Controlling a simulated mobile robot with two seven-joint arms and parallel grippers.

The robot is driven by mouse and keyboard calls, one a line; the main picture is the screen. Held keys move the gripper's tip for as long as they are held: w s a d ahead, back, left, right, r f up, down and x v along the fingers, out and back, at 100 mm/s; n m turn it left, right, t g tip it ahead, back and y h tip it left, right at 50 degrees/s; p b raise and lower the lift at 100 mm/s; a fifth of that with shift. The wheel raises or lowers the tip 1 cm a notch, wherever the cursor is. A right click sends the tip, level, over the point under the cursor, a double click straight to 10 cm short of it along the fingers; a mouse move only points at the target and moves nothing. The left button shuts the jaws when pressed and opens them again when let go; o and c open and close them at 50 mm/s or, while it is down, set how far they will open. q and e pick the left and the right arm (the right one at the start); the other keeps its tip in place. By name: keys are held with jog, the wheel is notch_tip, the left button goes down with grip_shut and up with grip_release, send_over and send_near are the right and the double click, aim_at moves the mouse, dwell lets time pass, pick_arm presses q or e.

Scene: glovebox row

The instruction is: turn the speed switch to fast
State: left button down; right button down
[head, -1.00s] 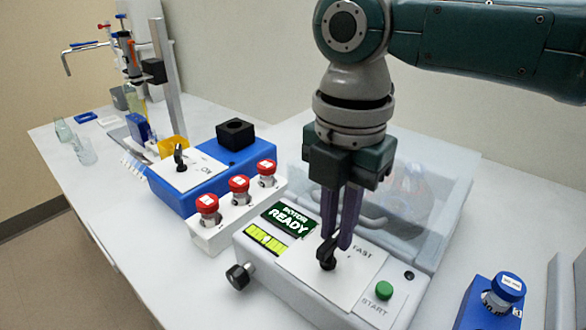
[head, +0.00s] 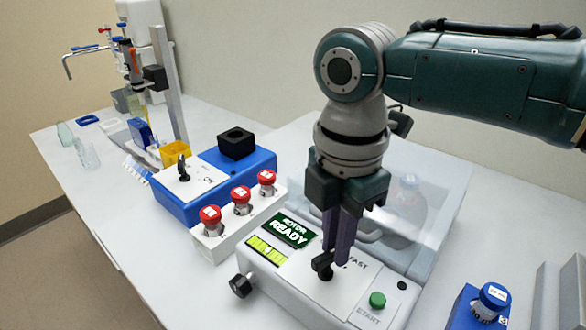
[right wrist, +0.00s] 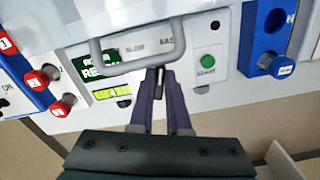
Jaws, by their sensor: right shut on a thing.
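The speed switch (head: 322,265) is a small black lever knob on the white panel of a grey-white machine (head: 258,278). The word FAST shows on the panel to the right of it; my fingers hide part of the panel. My right gripper (head: 332,256) points down over the panel, its purple fingers shut on the switch lever. In the right wrist view the fingers (right wrist: 161,76) close around the dark lever (right wrist: 159,84), with SLOW and FAST lettering beyond. My left gripper is not in view.
A green START button (head: 377,300) and a green ROTOR READY display (head: 290,231) flank the switch. A clear lid (head: 440,205) stands behind. Red-capped vials (head: 241,199) in a white rack and a blue device (head: 255,163) are at left; a blue-capped vial (head: 493,296) is at right.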

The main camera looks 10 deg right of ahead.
jog(key=shift+s+r+m+p, duration=0.1)
jog(key=shift+s+m+p, duration=0.05)
jog(key=shift+m+p, duration=0.8)
jog(key=shift+m, duration=0.35)
jog(key=c, duration=0.9)
grip_release()
notch_tip(320, 180, up, 10)
jog(key=shift+f, duration=0.1)
